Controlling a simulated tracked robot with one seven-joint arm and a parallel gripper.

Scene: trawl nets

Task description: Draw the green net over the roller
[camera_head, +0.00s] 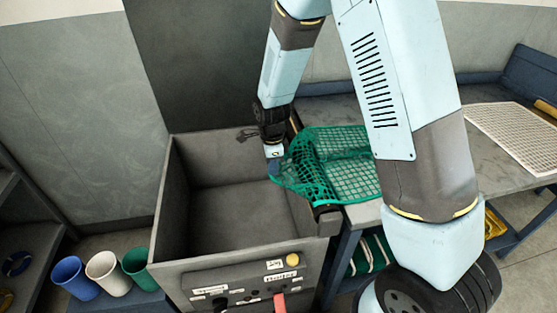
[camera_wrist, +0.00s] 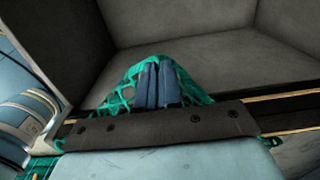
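The green net (camera_head: 345,155) lies on the table edge and over the roller (camera_head: 327,209), whose dark end shows at the front. The rest of the roller is mostly hidden under the mesh. The net's left edge hangs out over the open grey bin. My gripper (camera_head: 274,168) is at that left edge, above the bin's right side. In the wrist view its two blue fingers (camera_wrist: 158,84) are close together, with the green net (camera_wrist: 125,92) bunched around them; it appears shut on the net.
The grey bin (camera_head: 160,215) is open and looks empty, with a control panel (camera_head: 245,290) carrying a yellow button and red lever on its front. Blue, white and green cups (camera_head: 108,272) stand at left. A white grid (camera_head: 515,135) lies on the right table.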

